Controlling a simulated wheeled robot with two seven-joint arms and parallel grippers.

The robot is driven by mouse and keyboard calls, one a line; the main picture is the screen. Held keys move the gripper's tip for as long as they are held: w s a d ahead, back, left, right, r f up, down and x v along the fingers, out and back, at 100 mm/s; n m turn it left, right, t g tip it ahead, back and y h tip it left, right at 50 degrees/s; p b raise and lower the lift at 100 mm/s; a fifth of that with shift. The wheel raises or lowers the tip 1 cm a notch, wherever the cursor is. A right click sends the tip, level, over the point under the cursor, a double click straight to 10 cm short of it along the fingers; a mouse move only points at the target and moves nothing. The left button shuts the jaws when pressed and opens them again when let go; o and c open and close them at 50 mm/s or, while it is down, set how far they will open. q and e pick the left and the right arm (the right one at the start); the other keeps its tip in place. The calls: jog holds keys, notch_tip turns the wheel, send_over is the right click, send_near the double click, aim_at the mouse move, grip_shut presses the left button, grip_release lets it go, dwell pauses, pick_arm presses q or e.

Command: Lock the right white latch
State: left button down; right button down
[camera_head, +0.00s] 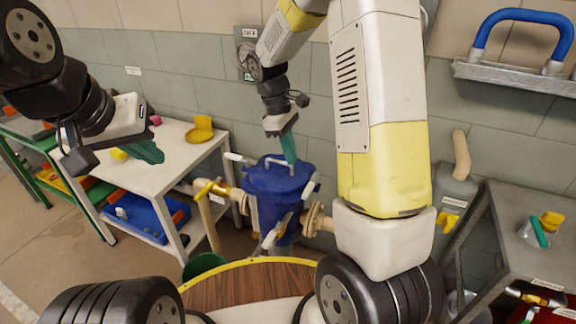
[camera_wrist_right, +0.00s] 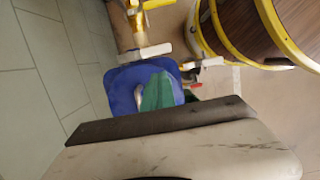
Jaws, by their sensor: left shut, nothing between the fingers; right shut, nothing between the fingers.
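The blue vessel (camera_head: 272,182) stands against the wall, its lid on and a pale handle on top. White latches sit around its rim: a right one (camera_head: 312,185), a left one (camera_head: 238,157) and a front one (camera_head: 274,236). My right gripper (camera_head: 289,152) points down just above the lid's back right part, shut and empty; I cannot tell whether it touches. In the right wrist view its green fingers (camera_wrist_right: 160,93) cover part of the blue lid (camera_wrist_right: 126,82), with two white levers beyond. My left gripper (camera_head: 148,152) is shut and empty, away over the white table.
Pipes with a yellow valve handle (camera_head: 207,188) join the vessel at left, and a flange (camera_head: 316,220) at right. A white table (camera_head: 165,165) stands left, a grey table (camera_head: 530,210) right.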

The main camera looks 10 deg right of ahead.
aim_at(307, 191)
jog(key=x, duration=1)
jog(key=shift+s+d+n, duration=0.15)
jog(key=shift+s+n, duration=0.15)
jog(key=shift+n, duration=0.2)
jog(key=s+n, duration=0.1)
jog(key=n, duration=0.1)
jog(key=d+n+t, duration=0.1)
jog(key=shift+s+d+n, duration=0.3)
jog(key=shift+s+n, duration=0.05)
jog(key=shift+n, duration=0.05)
jog(key=d+n+t, duration=0.2)
jog(key=d+n, duration=0.5)
jog(key=n, duration=0.2)
jog(key=shift+s+d, duration=0.15)
jog(key=shift+d, duration=0.25)
dwell(0.7)
jog(key=shift+r, duration=0.1)
